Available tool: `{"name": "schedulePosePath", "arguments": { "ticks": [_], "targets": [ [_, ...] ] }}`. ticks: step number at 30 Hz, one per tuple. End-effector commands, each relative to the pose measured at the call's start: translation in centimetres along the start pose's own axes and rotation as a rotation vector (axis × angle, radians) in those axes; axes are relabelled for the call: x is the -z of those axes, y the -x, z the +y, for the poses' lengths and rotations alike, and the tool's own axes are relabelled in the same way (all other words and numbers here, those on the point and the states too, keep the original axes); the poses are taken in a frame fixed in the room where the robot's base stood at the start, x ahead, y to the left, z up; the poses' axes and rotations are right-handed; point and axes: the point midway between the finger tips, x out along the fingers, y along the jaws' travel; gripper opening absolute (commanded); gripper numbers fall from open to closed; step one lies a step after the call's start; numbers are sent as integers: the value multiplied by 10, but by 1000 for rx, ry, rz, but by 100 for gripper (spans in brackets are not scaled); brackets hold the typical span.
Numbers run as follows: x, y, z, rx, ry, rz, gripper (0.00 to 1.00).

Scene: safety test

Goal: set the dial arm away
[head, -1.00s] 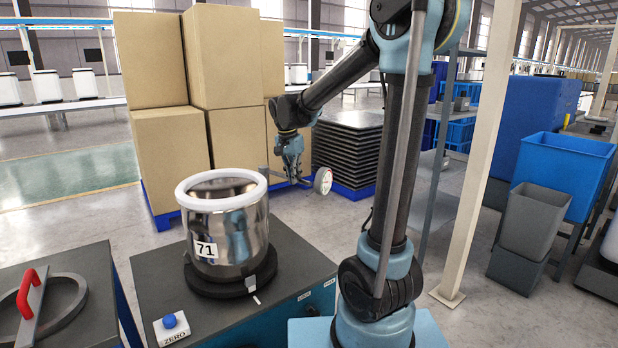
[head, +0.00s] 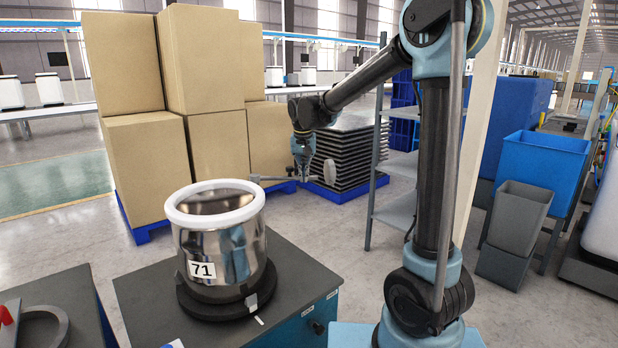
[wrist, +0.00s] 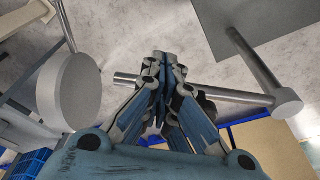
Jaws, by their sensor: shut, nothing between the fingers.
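The dial arm is a thin grey bar (head: 268,178) with a small round dial (head: 329,172) at its right, beyond the steel vessel. The dial shows nearly edge-on. My gripper (head: 304,178) is at the bar, between its left end and the dial. In the wrist view my gripper (wrist: 163,60) has its fingertips together, with nothing held. A metal rod (wrist: 235,95) crosses behind the fingers, a grey disc (wrist: 68,92) is at left, and a grey plate (wrist: 245,18) is at upper right. Whether the fingers touch the rod cannot be told.
The steel vessel (head: 222,250), labelled 71 and white-rimmed, stands on a black ring on a dark cabinet (head: 145,290). Stacked cartons (head: 205,60) stand behind at left. Stacked grey trays (head: 345,155) and a shelf rack (head: 397,210) are behind at right. Bare floor lies between.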

Motion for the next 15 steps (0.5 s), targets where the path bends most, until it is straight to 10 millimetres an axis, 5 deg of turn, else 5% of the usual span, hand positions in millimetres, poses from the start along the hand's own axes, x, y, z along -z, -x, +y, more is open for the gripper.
{"name": "schedulePosePath", "arguments": {
  "ticks": [15],
  "targets": [
    [3,0,-6,1,7,0,0]
  ]
}}
